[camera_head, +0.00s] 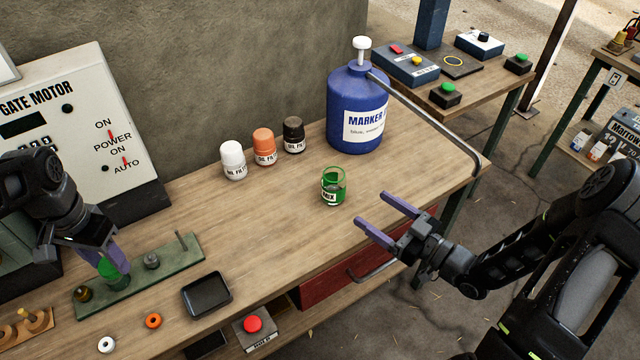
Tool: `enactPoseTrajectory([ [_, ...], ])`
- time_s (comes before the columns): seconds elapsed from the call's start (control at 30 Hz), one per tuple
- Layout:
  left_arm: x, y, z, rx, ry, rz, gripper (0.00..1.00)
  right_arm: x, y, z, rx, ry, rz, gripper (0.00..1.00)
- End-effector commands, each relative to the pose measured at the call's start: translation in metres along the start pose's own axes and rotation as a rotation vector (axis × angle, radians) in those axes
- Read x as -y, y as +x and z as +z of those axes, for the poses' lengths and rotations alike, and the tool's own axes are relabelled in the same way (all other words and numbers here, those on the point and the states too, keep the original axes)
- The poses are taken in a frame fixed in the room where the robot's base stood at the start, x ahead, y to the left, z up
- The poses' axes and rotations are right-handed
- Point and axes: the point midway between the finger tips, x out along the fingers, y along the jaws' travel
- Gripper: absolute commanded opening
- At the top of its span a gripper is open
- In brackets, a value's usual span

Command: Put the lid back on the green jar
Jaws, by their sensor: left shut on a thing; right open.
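The green jar (333,192), a small see-through jar with a partly readable label, stands upright on the workbench. Its top looks open, with something dark inside. My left gripper (110,268) is shut on a bright green piece that looks like the lid (113,269), just over the green board at the left. The fingers partly hide the piece, and I cannot tell whether it touches the board. My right gripper (372,215) is open and empty, right of and in front of the jar, near the bench's front edge; its purple fingers point toward the bench.
The green board (188,247) bears small posts. A black tray (207,295) and orange and white rings (153,320) lie nearby. Three oil filters (264,147) and a blue marker jug (357,110) stand behind the jar. Bare bench (270,220) lies between board and jar.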

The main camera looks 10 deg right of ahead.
Motion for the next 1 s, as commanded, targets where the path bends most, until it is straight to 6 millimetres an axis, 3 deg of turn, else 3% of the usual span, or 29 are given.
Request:
enactPoseTrajectory([
  [0.5, 0.000, -0.002, 0.000, 0.000, 0.000, 0.000, 0.09, 0.000, 0.064, 0.000, -0.001, -0.001, -0.002, 0.78],
  [1.0, 0.000, -0.003, 0.000, 0.000, 0.000, 0.000, 0.09, 0.001, 0.076, 0.000, -0.001, 0.001, -0.003, 0.78],
])
